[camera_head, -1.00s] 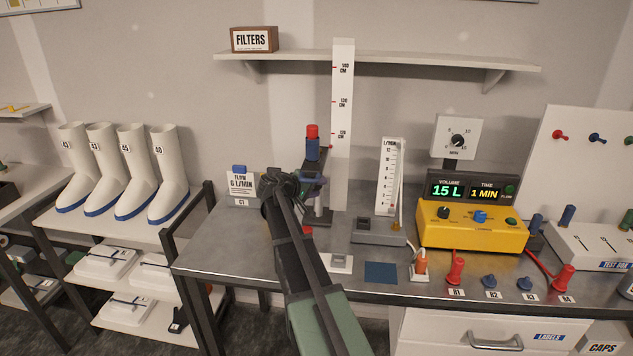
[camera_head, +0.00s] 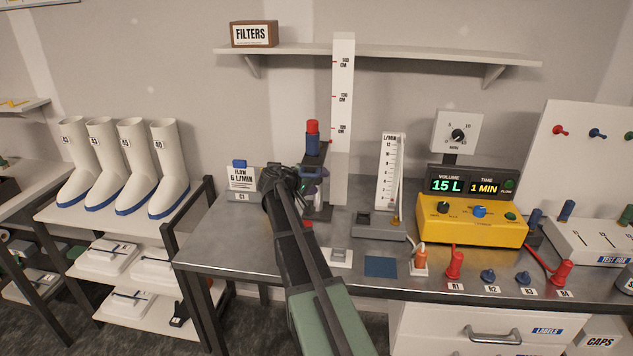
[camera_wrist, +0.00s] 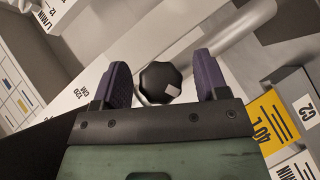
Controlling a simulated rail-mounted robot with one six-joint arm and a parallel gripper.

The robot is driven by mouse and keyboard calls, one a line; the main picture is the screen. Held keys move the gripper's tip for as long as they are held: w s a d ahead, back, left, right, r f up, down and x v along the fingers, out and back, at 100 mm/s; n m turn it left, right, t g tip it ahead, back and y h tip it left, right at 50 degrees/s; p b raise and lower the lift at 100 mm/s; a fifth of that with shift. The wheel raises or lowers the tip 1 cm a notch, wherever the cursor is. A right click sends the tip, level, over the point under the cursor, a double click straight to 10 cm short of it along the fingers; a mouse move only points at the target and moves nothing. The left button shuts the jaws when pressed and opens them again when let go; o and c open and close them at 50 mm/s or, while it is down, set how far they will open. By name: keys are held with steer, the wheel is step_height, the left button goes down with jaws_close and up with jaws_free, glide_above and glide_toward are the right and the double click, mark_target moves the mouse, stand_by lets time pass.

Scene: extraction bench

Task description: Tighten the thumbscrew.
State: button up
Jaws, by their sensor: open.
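The thumbscrew (camera_wrist: 160,82) is a black, many-sided knob with a pale patch on its face, seen in the wrist view. It sits in front of a grey tube. My gripper (camera_wrist: 161,66) is open, with one purple finger on each side of the knob. Gaps show between the fingers and the knob, and I see no grip on it. In the head view my gripper (camera_head: 300,186) is at the stand (camera_head: 318,208) that carries a blue cylinder with a red top (camera_head: 312,140). The knob cannot be made out there, behind my gripper.
A tall white ruler (camera_head: 342,110) stands right behind the stand. The flow card (camera_head: 242,178) is to the left. A flow gauge (camera_head: 391,175) and a yellow control box (camera_head: 472,221) are to the right. The front left of the bench is bare.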

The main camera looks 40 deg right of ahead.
steer(key=p+v, duration=0.3)
steer(key=v, duration=0.7)
steer(key=shift+a+p, duration=0.35)
steer(key=shift+a, duration=0.05)
steer(key=shift+r, duration=0.1)
